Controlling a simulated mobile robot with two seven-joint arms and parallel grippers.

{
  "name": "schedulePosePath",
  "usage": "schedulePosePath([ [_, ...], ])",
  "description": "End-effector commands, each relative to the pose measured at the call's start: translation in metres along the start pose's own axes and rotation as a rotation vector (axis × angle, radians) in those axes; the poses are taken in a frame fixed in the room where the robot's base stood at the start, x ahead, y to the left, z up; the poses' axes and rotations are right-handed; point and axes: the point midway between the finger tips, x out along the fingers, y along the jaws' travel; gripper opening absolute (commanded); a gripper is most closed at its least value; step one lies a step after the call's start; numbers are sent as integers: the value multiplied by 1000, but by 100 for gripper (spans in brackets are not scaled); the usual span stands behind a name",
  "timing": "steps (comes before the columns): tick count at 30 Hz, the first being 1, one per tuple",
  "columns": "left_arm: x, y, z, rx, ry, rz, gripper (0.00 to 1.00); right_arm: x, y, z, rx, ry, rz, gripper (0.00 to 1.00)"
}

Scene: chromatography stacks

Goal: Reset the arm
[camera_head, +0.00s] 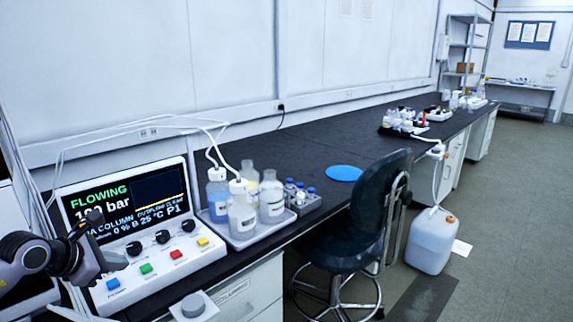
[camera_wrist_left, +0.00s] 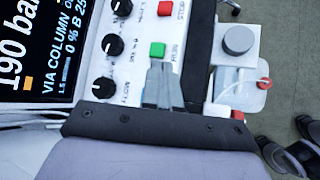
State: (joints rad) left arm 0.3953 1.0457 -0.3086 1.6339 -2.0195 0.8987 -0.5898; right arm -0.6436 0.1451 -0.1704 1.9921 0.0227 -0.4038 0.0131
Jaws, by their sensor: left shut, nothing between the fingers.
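My left gripper (camera_head: 112,262) is at the lower left of the head view, in front of the white control panel (camera_head: 165,258). Its fingers are shut and empty. In the left wrist view the closed fingertips (camera_wrist_left: 162,68) point at the panel, close to the green button (camera_wrist_left: 157,50); I cannot tell whether they touch it. The panel's screen (camera_head: 125,207) reads "FLOWING" and a bar value that looks like 190. Blue (camera_head: 113,284), red (camera_head: 176,254) and yellow (camera_head: 203,242) buttons and several black knobs also show. My right gripper is not in view.
A grey tray (camera_head: 238,243) with bottles and tubing stands right of the panel. A vial rack (camera_head: 304,206) and blue disc (camera_head: 344,173) lie beyond. A grey round knob on a box (camera_head: 193,305) sits before the panel. A dark chair (camera_head: 365,220) stands at the bench.

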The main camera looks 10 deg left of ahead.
Motion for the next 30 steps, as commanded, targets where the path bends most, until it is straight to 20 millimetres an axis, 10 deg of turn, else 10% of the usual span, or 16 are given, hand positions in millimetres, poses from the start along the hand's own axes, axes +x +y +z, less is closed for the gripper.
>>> schedulePosePath([
  [6, 24, -120, 48, -490, -310, -316, 0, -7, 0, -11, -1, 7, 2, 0],
  [14, 11, -196, 77, -1317, -539, -586, 0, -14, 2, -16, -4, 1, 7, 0],
  [20, 4, -225, 55, -2047, -572, -656, 0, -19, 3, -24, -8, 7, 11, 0],
  [28, 1, -292, -21, -3058, -401, -495, 0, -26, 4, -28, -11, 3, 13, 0],
  [29, -1, -301, -29, 3021, 354, 442, 0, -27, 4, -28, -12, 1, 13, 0],
  [30, -3, -314, -38, 2931, 293, 373, 0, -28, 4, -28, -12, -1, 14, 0],
])
